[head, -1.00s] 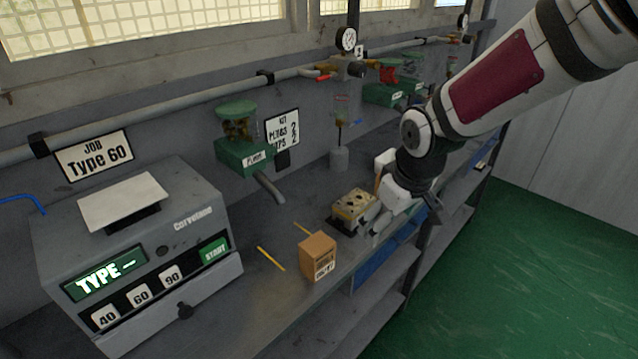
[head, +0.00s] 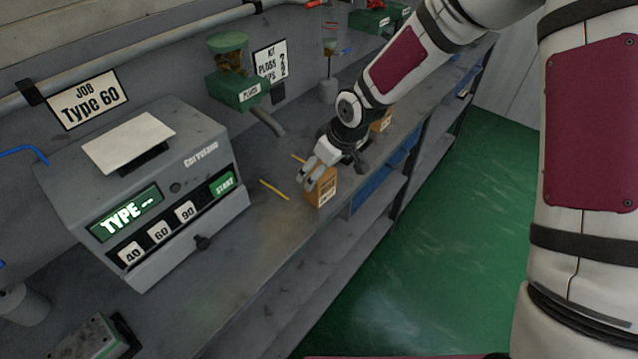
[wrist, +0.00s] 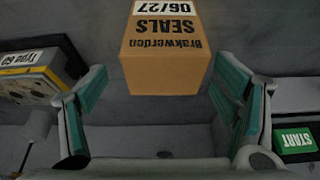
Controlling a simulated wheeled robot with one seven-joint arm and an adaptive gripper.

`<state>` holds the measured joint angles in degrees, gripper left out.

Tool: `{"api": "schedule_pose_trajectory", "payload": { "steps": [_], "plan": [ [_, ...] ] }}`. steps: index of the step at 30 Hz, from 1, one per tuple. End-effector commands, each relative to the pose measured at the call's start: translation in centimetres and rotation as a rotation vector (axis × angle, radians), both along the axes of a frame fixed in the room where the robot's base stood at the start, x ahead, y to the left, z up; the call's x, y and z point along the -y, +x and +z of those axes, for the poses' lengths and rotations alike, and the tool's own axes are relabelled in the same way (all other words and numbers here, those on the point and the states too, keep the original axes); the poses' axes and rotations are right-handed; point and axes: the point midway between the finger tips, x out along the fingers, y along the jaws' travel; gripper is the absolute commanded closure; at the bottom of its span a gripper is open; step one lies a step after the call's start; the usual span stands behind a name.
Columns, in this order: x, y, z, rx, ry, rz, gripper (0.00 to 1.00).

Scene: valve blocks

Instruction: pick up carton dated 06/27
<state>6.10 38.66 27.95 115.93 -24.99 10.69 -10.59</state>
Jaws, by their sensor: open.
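The carton (head: 323,187) is a small brown box on the bench near its front edge, partly hidden by my gripper (head: 313,173) in the head view. In the wrist view the carton (wrist: 165,58) shows upside-down print reading "Brakwerden SEALS" and a white label with 06/27. My gripper (wrist: 160,95) is open, with one green-padded finger on each side of the picture. The carton lies ahead of the fingers, in line with the gap between them. I see no finger closed on it; whether its near end is between the tips is hard to tell.
A grey machine (head: 160,200) with a START button and 40, 60, 90 keys stands left of the carton. A yellow pencil-like stick (head: 273,190) lies between them. A block labelled Type 60 (wrist: 25,75) sits left in the wrist view. A green-based dispenser (head: 238,92) stands behind.

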Motion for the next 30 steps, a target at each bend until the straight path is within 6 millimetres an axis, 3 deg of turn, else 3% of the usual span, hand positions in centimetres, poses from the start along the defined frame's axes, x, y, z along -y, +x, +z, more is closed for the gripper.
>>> {"api": "schedule_pose_trajectory", "payload": {
  "steps": [15,24,30],
  "plan": [
    [-1.5,0.7,-4.8,-0.002,-0.001,0.000,0.18],
    [-1.6,0.9,-5.2,0.000,-0.001,0.000,0.18],
    [-1.6,0.9,-5.1,0.000,-0.001,0.000,0.64]
  ]
}}
